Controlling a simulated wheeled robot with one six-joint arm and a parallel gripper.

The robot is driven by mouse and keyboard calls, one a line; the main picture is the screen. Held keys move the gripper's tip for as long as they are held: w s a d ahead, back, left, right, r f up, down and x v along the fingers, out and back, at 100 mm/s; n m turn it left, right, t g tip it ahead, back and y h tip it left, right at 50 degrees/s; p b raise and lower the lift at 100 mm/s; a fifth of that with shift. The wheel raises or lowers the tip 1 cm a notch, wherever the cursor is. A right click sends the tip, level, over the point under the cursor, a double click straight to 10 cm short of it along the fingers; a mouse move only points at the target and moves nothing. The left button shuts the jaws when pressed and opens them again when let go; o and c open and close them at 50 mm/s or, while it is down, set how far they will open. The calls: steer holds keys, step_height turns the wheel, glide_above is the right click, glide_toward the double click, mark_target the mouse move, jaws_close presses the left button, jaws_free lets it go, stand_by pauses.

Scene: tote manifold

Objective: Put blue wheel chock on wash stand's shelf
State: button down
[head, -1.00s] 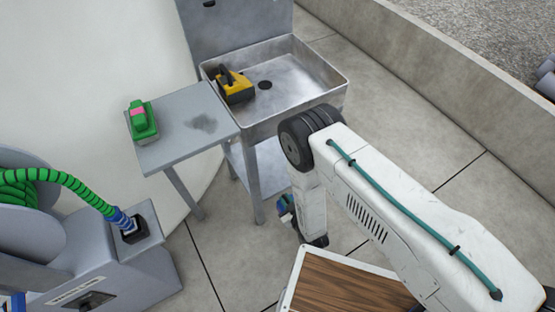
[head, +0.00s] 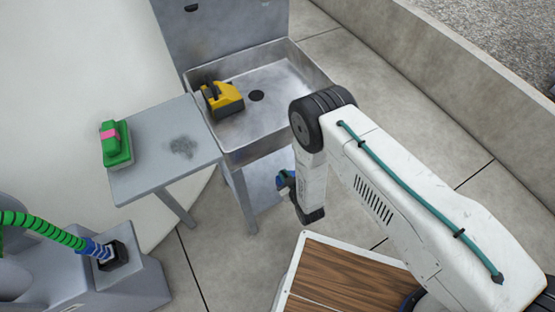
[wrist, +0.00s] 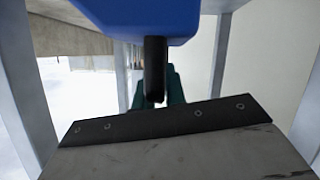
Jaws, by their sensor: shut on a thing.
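The wash stand (head: 258,125) has a metal basin on legs. Its lower shelf (head: 262,185) shows only partly beneath the basin in the head view. The blue wheel chock (head: 283,181) is mostly hidden by my arm there, at the shelf's right side. In the wrist view, the chock's blue body (wrist: 150,15) fills the top centre, with a black bar below it. My gripper (wrist: 158,90), with teal fingers, is shut on the chock. Stand legs (wrist: 219,55) show around it. I cannot tell whether the chock touches the shelf.
A yellow and black object (head: 222,100) sits in the basin. A green and pink object (head: 115,144) lies on the side table (head: 165,155). A hose unit (head: 110,285) stands at lower left, and a wood-topped box (head: 345,280) at the bottom. A low wall (head: 450,80) runs behind.

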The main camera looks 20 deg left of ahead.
steer(key=w+d+x, duration=0.1)
steer(key=d+x, duration=0.1)
steer(key=x, duration=0.9)
steer(key=shift+w+a+f, duration=0.15)
steer(key=shift+w+f, duration=0.05)
steer(key=shift+w, duration=0.3)
steer(key=c, duration=1.5)
jaws_free()
steer(key=shift+f, duration=0.1)
steer(key=shift+o, duration=0.2)
steer(key=v, duration=1.2)
